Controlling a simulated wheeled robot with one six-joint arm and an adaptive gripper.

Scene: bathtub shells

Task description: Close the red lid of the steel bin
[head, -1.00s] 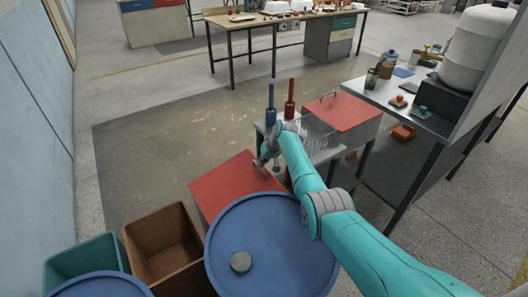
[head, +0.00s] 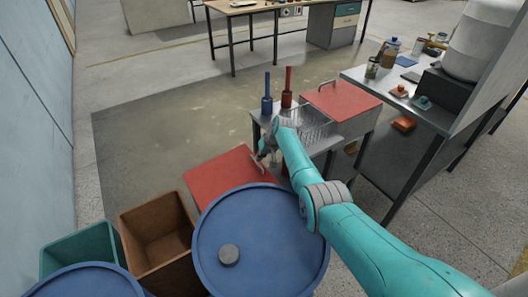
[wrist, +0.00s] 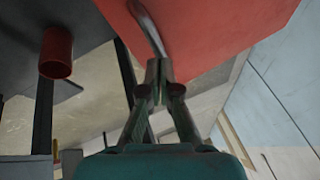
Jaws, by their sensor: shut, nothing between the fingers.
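A red lid (head: 225,176) with a metal handle (head: 258,165) shows in the head view behind the blue drum. The drum hides part of it, and I cannot tell its tilt or see the bin below. My gripper (head: 270,158) is at the lid's right side, near the handle. In the wrist view the shut, empty fingertips (wrist: 159,70) are close to one end of the handle (wrist: 147,27), with the red lid (wrist: 215,30) behind. I cannot tell whether they touch.
A blue drum (head: 275,240) stands in front, beside a brown bin (head: 160,235) and a teal bin (head: 82,250). Open floor lies beyond.

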